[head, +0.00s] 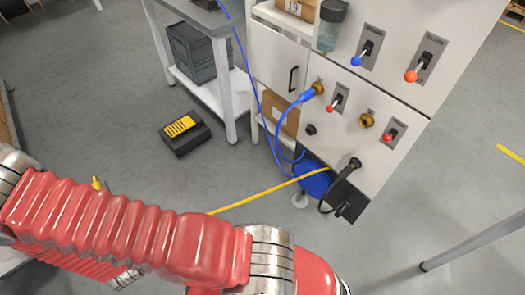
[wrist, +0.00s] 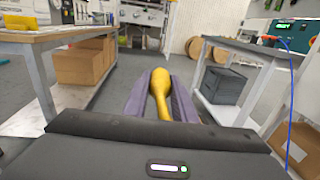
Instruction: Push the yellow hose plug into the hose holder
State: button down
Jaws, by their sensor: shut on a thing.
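In the wrist view, my gripper (wrist: 160,78) is shut on the yellow hose plug (wrist: 160,92), which lies lengthwise between the purple fingers and points forward. In the head view, my red arm hides the gripper; a small yellow tip (head: 97,183) shows above the arm, perhaps part of the plug. The yellow hose (head: 260,197) runs from behind my arm to the panel's foot. A bare brass fitting (head: 367,120) is on the white panel (head: 390,75), apart from the plug. I cannot tell for sure whether it is the hose holder.
A blue plug (head: 308,95) and a black plug (head: 354,164) sit in other panel fittings, with hoses hanging. A bench with a grey crate (head: 197,55) stands left of the panel. A black and yellow box (head: 185,131) lies on the floor. A pole (head: 470,243) stands at right.

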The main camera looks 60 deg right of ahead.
jog(key=s+d+f+m+g+h, duration=0.2)
jog(key=s+d+m+g+h, duration=0.15)
jog(key=d, duration=0.65)
jog(key=s+d+f+m+g+h, duration=0.25)
jog(key=s+d, duration=0.25)
jog(key=d, duration=0.5)
jog(key=s+d+f+m+g+h, duration=0.2)
jog(key=s+d+f+g, duration=0.15)
jog(key=d, duration=0.75)
jog(key=s+d+f+m+g, duration=0.2)
jog(key=s+d+g, duration=0.2)
jog(key=s, duration=0.5)
jog(key=s+d+f+m+g, duration=0.2)
jog(key=s+d, duration=0.4)
jog(key=s, duration=0.3)
jog(key=s+d+f+m+g, duration=0.2)
jog(key=s+d+m+g, duration=0.2)
jog(key=s+g, duration=0.3)
jog(key=shift+s+d+y, duration=0.3)
jog(key=shift+s+d, duration=0.25)
jog(key=shift+s, duration=0.6)
jog(key=shift+d+f, duration=0.1)
jog(key=x, duration=0.7)
jog(key=shift+d, duration=0.15)
